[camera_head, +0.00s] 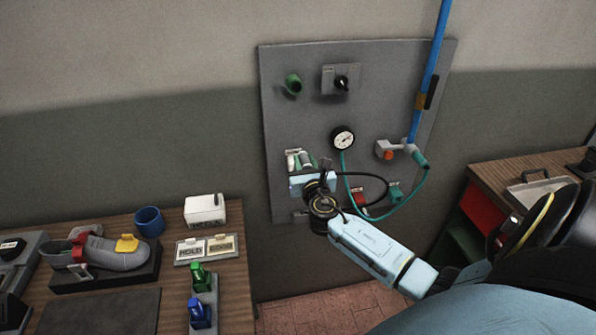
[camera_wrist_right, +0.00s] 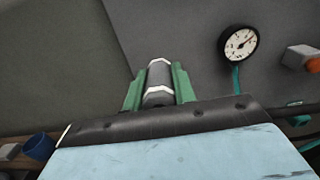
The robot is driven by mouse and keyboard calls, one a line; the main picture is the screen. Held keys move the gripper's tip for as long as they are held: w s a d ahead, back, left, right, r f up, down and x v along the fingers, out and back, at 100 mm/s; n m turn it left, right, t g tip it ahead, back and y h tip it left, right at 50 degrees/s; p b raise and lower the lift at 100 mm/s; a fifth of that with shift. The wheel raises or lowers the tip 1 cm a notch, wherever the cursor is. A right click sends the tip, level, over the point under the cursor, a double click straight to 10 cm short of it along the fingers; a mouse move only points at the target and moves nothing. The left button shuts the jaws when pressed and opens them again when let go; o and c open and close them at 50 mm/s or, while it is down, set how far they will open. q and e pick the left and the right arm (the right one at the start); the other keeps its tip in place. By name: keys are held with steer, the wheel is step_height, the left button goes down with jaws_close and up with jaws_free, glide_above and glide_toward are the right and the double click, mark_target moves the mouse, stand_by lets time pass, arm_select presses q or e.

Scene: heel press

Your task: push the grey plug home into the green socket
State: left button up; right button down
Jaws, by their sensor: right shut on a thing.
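The green socket (camera_head: 293,84) is a round green ring at the upper left of the grey wall panel. My right gripper (camera_head: 308,161) is in front of the panel's lower left part, below the socket and apart from it. It is shut on the grey plug (camera_head: 306,158), a grey cylinder with white bands. In the right wrist view the plug (camera_wrist_right: 159,82) sits between the two green fingers (camera_wrist_right: 158,88), its length pointing away from the wrist. The socket is not seen in the wrist view. My left gripper is not in view.
A black switch (camera_head: 341,82) is right of the socket, and a dial gauge (camera_head: 343,138) is lower down. A blue pipe (camera_head: 428,70), a valve with an orange button (camera_head: 388,154) and hanging hoses occupy the right side. A cluttered wooden bench (camera_head: 236,285) stands at left.

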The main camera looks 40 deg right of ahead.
mark_target(305, 158)
step_height(305, 158, up, 2)
steer(key=shift+r+p, duration=0.2)
steer(key=shift+p, duration=0.3)
step_height(305, 158, up, 14)
stand_by(1.0)
steer(key=shift+w, duration=0.1)
steer(key=shift+x, duration=2.4)
steer(key=shift+x, duration=1.45)
stand_by(0.4)
steer(key=c, duration=1.1)
jaws_free()
steer(key=shift+w+d+f, duration=0.1)
steer(key=shift+o, duration=0.2)
